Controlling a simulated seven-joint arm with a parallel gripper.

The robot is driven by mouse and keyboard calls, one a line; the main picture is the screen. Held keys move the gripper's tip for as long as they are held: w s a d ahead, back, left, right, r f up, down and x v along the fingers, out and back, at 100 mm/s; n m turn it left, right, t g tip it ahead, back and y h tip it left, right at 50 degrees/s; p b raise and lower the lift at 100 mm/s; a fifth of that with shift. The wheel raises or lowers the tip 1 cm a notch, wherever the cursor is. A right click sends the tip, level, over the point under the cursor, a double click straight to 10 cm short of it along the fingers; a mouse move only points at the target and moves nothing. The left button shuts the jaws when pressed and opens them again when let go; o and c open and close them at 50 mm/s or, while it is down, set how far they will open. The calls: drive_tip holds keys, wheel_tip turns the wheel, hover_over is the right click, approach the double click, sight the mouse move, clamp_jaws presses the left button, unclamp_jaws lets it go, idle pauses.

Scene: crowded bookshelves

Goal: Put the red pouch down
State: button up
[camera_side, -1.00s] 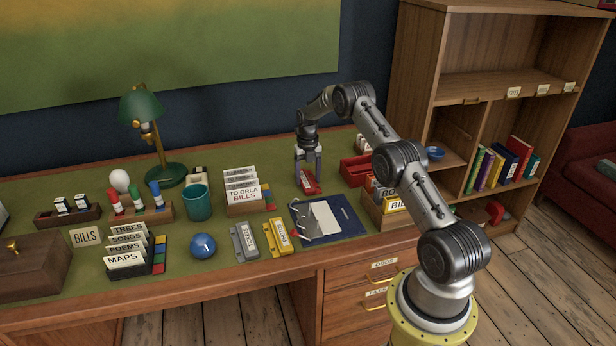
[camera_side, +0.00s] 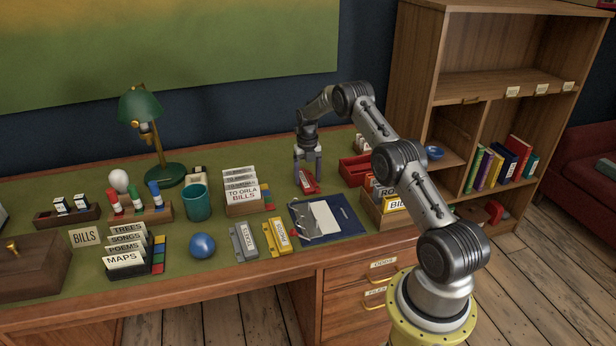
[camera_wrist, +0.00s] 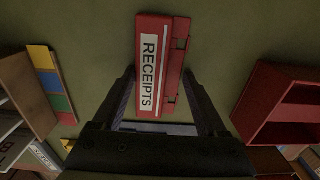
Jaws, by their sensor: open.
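The red pouch (camera_side: 307,181) lies on the green desk top, below my gripper (camera_side: 308,176). In the wrist view the pouch (camera_wrist: 163,66) shows a white label reading RECEIPTS and stands between and beyond the two fingertips. My gripper (camera_wrist: 160,84) is open, with a finger to each side of the pouch's near end. Visible gaps separate the fingers from the pouch in the wrist view. The exact height of the fingertips over the desk is hard to tell.
A red tray (camera_side: 355,170) stands right of the pouch, and a card box (camera_side: 243,205) labelled TO ORLA BILLS stands left. A blue folder (camera_side: 345,213) lies in front. Yellow (camera_side: 277,237) and grey (camera_side: 244,241) pouches lie nearer the desk edge. Green desk surface surrounds the red pouch.

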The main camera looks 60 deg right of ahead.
sight(307, 179)
drive_tip(key=a+r+m+t, duration=0.15)
drive_tip(key=a+r, duration=0.35)
drive_tip(key=r, duration=0.6)
drive_tip(key=a+r+m+g, duration=0.1)
drive_tip(key=a+r+m, duration=0.25)
drive_tip(key=r, duration=0.85)
drive_tip(key=s+a+r+m+t+h, duration=0.1)
drive_tip(key=s+a+r+m, duration=0.35)
drive_tip(key=a, duration=0.25)
drive_tip(key=s+a+r+m+t, duration=0.1)
drive_tip(key=s+a+r+m, duration=0.2)
drive_tip(key=a+r, duration=0.3)
drive_tip(key=s+a+r+m+t, duration=0.2)
drive_tip(key=s+a+m, duration=0.5)
drive_tip(key=s+a, duration=0.35)
drive_tip(key=s+a+f+m, duration=0.2)
drive_tip(key=s+m, duration=0.1)
drive_tip(key=s, duration=0.3)
drive_tip(key=s+a+f+m+t+y, duration=0.1)
drive_tip(key=s+a+f+m, duration=0.1)
drive_tip(key=s, duration=0.4)
drive_tip(key=shift+s+a+f+m, duration=0.2)
drive_tip(key=shift+s+a+m, duration=0.25)
drive_tip(key=shift+m, duration=0.8)
